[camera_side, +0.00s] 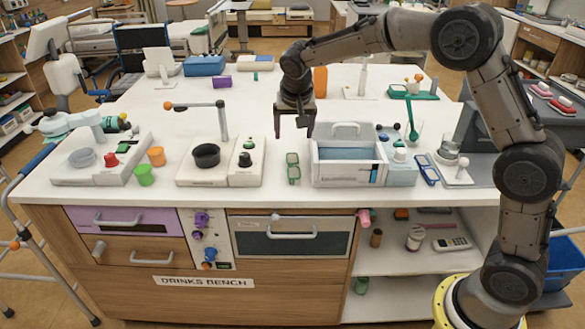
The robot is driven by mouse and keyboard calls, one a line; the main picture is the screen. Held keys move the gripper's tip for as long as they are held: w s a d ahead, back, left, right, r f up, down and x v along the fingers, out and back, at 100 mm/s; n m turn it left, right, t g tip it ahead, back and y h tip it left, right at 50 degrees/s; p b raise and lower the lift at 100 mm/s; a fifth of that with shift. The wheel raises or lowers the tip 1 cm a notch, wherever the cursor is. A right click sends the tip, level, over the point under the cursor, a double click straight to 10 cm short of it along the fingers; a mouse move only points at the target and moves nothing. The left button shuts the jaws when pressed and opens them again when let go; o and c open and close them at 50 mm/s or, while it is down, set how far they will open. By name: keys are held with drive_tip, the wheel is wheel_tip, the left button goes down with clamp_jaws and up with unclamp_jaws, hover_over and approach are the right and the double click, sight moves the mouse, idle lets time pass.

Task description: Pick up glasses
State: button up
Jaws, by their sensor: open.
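A pair of green-framed glasses (293,168) lies on the white bench top near its front edge, left of a grey-white open box. A pair of blue-framed glasses (427,170) lies further right, beside a small pale box. My gripper (294,132) points down with its fingers apart. In the picture it is above and behind the green glasses, with nothing seen between its fingers. Its exact height over the bench is hard to tell.
The box (347,158) with a raised handle stands just right of the green glasses. A white station with a black bowl (206,156) stands left of them. Orange (157,156) and green (144,175) cups are further left. The bench top behind the left station is fairly clear.

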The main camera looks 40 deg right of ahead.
hover_over(293, 164)
drive_tip(key=s+a, duration=0.2)
drive_tip(key=a, duration=0.1)
drive_tip(key=f, duration=0.8)
drive_tip(key=shift+s+d+f, duration=0.15)
drive_tip(key=shift+d+f, duration=0.1)
drive_tip(key=shift+d+x, duration=0.15)
drive_tip(key=shift+x, duration=1.3)
drive_tip(key=shift+d+x, duration=0.1)
drive_tip(key=shift+x, duration=1.35)
drive_tip(key=shift+r, duration=0.1)
clamp_jaws()
